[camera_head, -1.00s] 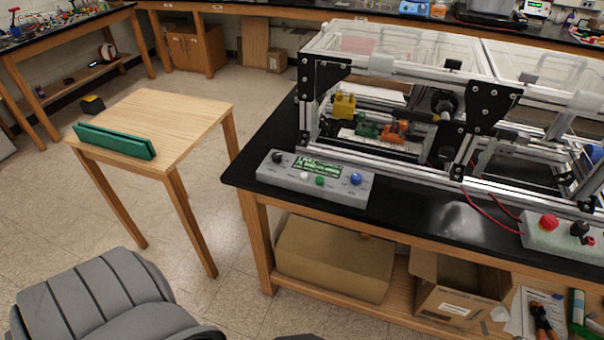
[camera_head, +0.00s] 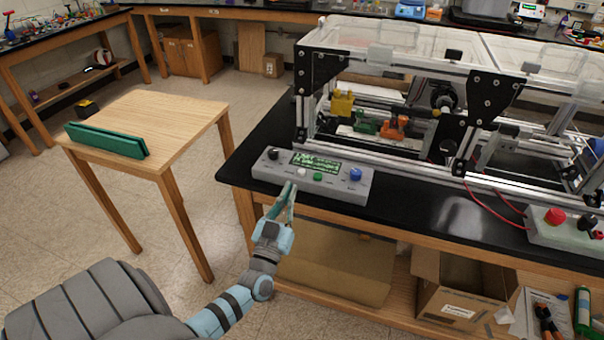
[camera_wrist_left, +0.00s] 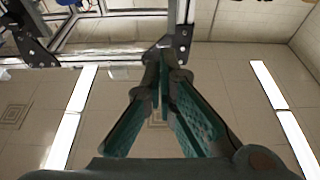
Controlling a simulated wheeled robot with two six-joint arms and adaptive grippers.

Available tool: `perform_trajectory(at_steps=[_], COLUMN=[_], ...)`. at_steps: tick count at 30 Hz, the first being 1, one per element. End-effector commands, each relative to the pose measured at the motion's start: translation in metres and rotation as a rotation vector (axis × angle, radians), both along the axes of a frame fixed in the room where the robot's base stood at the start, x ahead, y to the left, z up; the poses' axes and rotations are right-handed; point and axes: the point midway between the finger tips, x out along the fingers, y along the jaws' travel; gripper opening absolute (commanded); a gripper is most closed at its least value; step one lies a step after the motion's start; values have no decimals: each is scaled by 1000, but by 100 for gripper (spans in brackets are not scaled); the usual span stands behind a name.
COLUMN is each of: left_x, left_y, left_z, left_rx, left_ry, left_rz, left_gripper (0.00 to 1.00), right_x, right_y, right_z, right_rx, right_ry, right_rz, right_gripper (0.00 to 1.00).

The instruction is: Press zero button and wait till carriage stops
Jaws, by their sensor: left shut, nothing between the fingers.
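A grey control box (camera_head: 330,190) lies on the near-left part of the black bench top. It carries a black knob (camera_head: 273,155), a green display (camera_head: 315,161), a white button (camera_head: 301,172), a green button (camera_head: 318,177) and a blue knob (camera_head: 355,174). The labels are too small to read. My left gripper (camera_head: 291,184) is shut and empty, its tips at the box's front side just below the white button; touching or apart I cannot tell. The shut fingers (camera_wrist_left: 165,52) also show in the left wrist view. Yellow (camera_head: 343,103), green (camera_head: 365,127) and orange (camera_head: 393,127) parts sit inside the frame; which is the carriage is unclear.
The aluminium extrusion frame (camera_head: 400,170) with clear covers stands behind the box. A second box with a red button (camera_head: 554,217) lies at the right.

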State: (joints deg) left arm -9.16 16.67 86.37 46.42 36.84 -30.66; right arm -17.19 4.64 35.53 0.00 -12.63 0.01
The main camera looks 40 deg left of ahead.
Motion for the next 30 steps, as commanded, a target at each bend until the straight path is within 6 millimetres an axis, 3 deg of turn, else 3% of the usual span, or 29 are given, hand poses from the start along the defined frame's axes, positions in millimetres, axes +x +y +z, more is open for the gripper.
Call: perform_trajectory(at_steps=[8, 19, 21, 24, 30], left_x=[20, 91, 90, 90, 89], left_y=[7, 32, 31, 31, 31], left_z=[7, 32, 12, -1, -9], left_rx=[0, 1, -2, -1, 0], left_ry=[0, 1, 6, 5, 3], left_rz=[-1, -1, -1, -1, -2], left_gripper=[0, 0, 0, 0, 0], right_x=[0, 0, 0, 0, 0], right_y=[0, 0, 0, 1, 1], right_z=[0, -10, -23, -32, -36], right_rx=[0, 0, 0, 1, 2], right_ry=[0, 0, 0, 0, 0], right_rz=[0, 0, 0, 0, -1], right_gripper=[40, 40, 40, 40, 40])
